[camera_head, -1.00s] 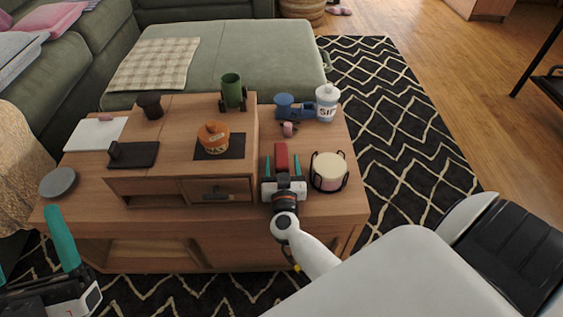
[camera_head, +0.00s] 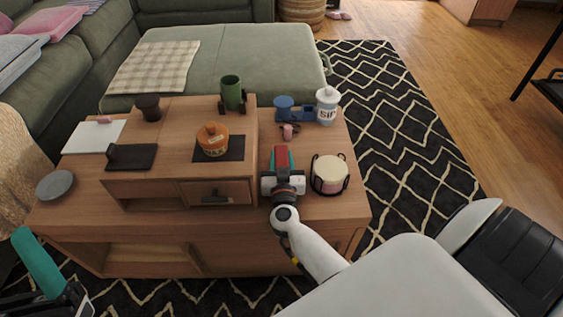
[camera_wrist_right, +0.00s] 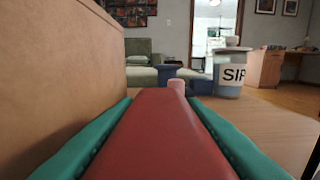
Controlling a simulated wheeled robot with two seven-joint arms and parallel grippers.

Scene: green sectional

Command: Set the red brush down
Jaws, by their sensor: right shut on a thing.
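The red brush (camera_head: 282,157) is at the front right of the wooden table (camera_head: 330,208), just right of the raised wooden box. My right gripper (camera_head: 282,165) is shut on it. In the right wrist view the brush (camera_wrist_right: 160,135) fills the lower middle, with a teal finger on each side. The brush lies low, near the tabletop, but I cannot tell whether it touches. My left gripper (camera_head: 42,265) is partly in view at the lower left, away from the table; one teal finger shows, and its opening cannot be judged.
The raised box (camera_head: 150,187) stands close on the left. A pale round item in a black holder (camera_head: 329,173) stands close on the right. Beyond are a pink piece (camera_head: 288,131), a blue object (camera_head: 284,107) and a white bottle (camera_head: 327,104). Some bare tabletop shows between them.

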